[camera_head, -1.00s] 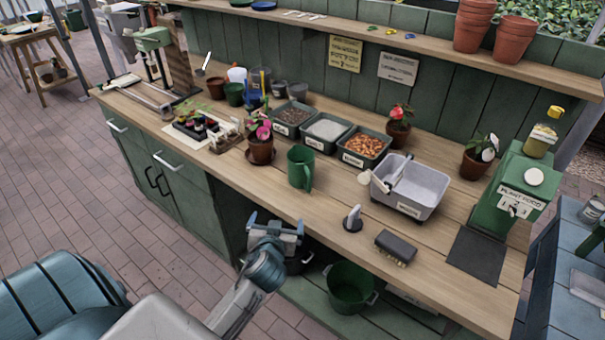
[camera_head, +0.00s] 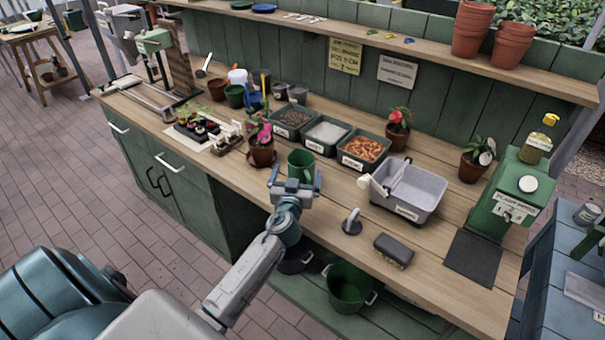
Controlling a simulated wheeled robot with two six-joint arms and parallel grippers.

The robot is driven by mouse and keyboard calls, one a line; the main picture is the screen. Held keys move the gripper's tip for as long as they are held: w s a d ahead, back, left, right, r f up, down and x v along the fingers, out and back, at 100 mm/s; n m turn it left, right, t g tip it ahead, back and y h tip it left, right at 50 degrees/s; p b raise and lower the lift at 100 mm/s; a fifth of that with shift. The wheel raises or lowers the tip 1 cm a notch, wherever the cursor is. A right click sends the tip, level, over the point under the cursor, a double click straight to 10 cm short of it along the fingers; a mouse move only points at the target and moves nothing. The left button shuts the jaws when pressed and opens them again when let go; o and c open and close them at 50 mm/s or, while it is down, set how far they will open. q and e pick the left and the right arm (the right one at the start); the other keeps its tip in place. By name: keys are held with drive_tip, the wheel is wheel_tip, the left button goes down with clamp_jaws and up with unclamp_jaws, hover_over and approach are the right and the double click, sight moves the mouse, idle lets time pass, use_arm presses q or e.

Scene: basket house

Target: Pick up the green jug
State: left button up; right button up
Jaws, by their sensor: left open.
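The green jug (camera_head: 301,163) stands upright on the wooden bench near its front edge, between a potted pink flower and a grey tub. My left gripper (camera_head: 295,180) is open, with its two fingers spread at the near side of the jug. The gripper covers the jug's lower part, so I cannot tell whether the fingers touch it. My right gripper does not show.
The potted pink flower (camera_head: 262,150) is close left of the jug. Labelled trays, one with orange pieces (camera_head: 363,147), stand behind it. The grey tub (camera_head: 408,188), a brush (camera_head: 394,250) and a green plant-food dispenser (camera_head: 510,196) are to the right. A green bucket (camera_head: 349,287) is below the bench.

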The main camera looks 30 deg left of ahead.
sight(299, 169)
use_arm(q)
drive_tip(key=p+x, duration=0.1)
drive_tip(key=x, duration=0.2)
drive_tip(key=shift+w+r, duration=0.1)
drive_tip(key=shift+w, duration=0.2)
drive_tip(key=shift+w+a, duration=0.15)
drive_tip(key=shift+w, duration=0.15)
drive_tip(key=shift+s, duration=0.1)
drive_tip(key=shift+c, duration=0.2)
drive_tip(key=c, duration=1.5)
drive_tip(key=shift+r, duration=0.15)
drive_tip(key=shift+c, duration=0.2)
